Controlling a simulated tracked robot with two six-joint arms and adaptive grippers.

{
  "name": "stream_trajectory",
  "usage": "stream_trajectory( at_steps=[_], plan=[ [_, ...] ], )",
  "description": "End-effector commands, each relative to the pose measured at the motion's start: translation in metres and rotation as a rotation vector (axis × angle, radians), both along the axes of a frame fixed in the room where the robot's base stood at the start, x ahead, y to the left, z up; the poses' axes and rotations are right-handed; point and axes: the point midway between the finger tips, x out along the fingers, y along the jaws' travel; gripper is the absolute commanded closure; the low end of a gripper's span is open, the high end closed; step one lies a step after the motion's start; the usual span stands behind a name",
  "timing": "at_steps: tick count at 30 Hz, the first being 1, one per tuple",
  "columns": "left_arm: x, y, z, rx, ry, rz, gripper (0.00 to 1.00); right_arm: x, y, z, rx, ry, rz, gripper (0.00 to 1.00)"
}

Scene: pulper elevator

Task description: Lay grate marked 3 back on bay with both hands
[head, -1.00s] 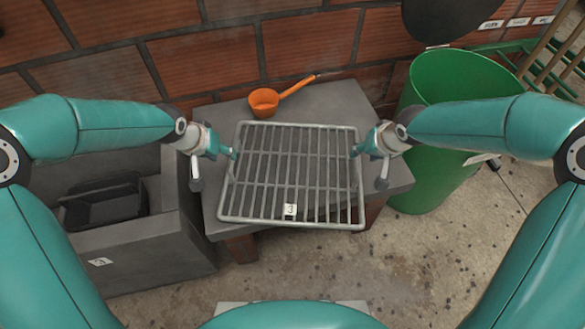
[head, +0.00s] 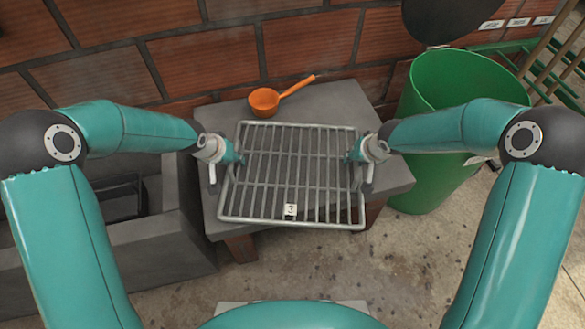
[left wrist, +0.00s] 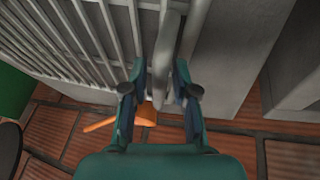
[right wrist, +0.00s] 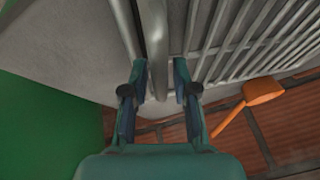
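The grey wire grate (head: 290,180) with a white tag marked 3 (head: 290,210) lies on a grey slab (head: 390,172). My left gripper (head: 238,158) is at the grate's left side. In the left wrist view its open fingers (left wrist: 160,80) stand either side of a side bar (left wrist: 163,60), with gaps showing. My right gripper (head: 352,158) is at the grate's right side. In the right wrist view its open fingers (right wrist: 158,78) straddle the other side bar (right wrist: 155,40), also with gaps. A grey trough, possibly the bay (head: 150,235), stands at left, partly hidden by my left arm.
An orange ladle (head: 265,100) lies behind the grate on the slab. A green bin (head: 445,90) stands close on the right. A black tray (head: 122,203) sits in the trough. A brick wall (head: 200,60) closes the back. The floor in front is clear.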

Motion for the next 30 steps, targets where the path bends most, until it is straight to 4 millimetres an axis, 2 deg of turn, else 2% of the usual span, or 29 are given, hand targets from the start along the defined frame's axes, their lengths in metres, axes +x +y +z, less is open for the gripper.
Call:
stream_trajectory(
  at_steps=[1,4,18,30],
  plan=[
    [0.0,0.0,0.0,0.0,0.0,0.0,0.85,0.0,0.0,0.0,0.0,0.0,0.0,0.85],
    [0.0,0.0,0.0,0.0,0.0,0.0,1.0,0.0,0.0,0.0,0.0,0.0,0.0,1.0],
    [0.0,0.001,0.0,0.001,0.0,0.001,1.0,0.0,0.0,0.0,-0.001,0.001,0.0,1.0],
    [0.002,0.001,0.013,0.0,-0.007,0.003,1.0,0.002,0.0,0.013,0.0,-0.006,0.0,1.0]
  ],
)
